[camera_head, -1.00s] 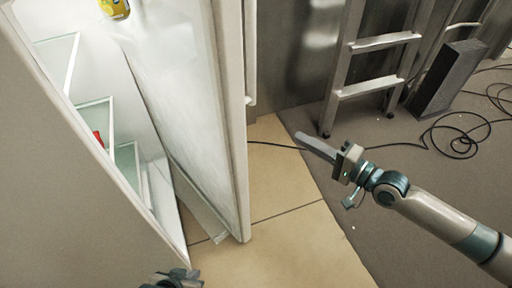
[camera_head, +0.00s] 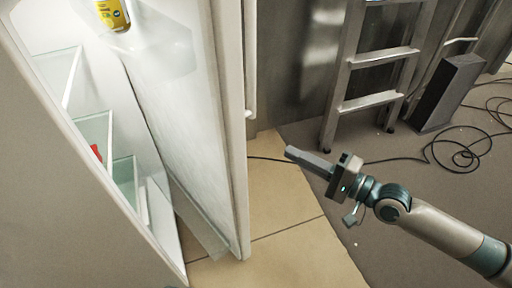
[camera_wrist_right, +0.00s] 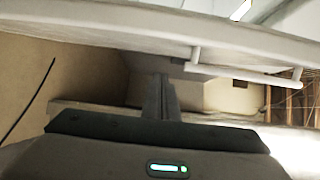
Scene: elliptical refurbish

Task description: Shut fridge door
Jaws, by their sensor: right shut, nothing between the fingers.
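The white fridge door (camera_head: 190,120) stands partly open in the head view, with its inner face toward the fridge's interior. A white bar handle (camera_head: 251,60) runs along its outer side; a bar handle also shows in the right wrist view (camera_wrist_right: 235,73). The fridge body (camera_head: 70,190) is at the left, with glass shelves (camera_head: 95,128) visible inside. My right gripper (camera_head: 290,152) is shut and empty, to the right of the door's outer side and apart from it. In the right wrist view its fingers (camera_wrist_right: 160,95) point toward the door's side. My left gripper is not in view.
A yellow can (camera_head: 112,14) sits in the door's upper shelf, and a red item (camera_head: 96,152) is inside the fridge. A metal ladder (camera_head: 370,75) and a dark box (camera_head: 447,92) stand behind my right arm. Black cable (camera_head: 455,150) lies on the floor. Tiled floor (camera_head: 285,215) beside the door is clear.

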